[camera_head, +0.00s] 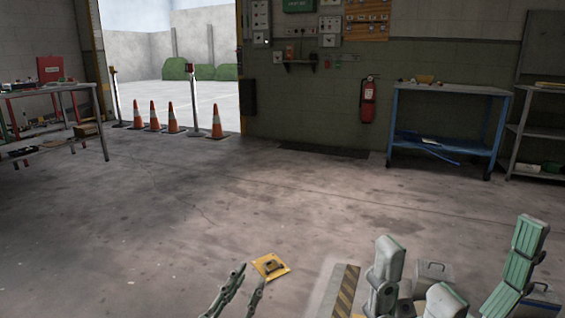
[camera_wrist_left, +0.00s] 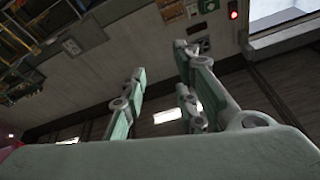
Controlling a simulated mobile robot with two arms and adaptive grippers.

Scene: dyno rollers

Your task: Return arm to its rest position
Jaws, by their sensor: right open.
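My left gripper (camera_head: 250,278) is low in the middle of the head view, with two slim fingers pointing up and apart. Nothing shows between them. In the left wrist view its green-padded fingers (camera_wrist_left: 165,85) are spread with a clear gap, and only background shows behind them. My right gripper (camera_head: 461,235) is at the lower right of the head view, large and close. Its green-padded fingers are wide apart, and it holds nothing that I can see. The rest of both arms is mostly outside the head view.
A yellow plate (camera_head: 266,261) lies on the floor behind my left gripper. A hazard-striped edge (camera_head: 347,290) and a grey box (camera_head: 440,270) are near my right gripper. Orange cones (camera_head: 217,125) line the doorway. A blue workbench (camera_head: 450,89) stands far right. The middle floor is clear.

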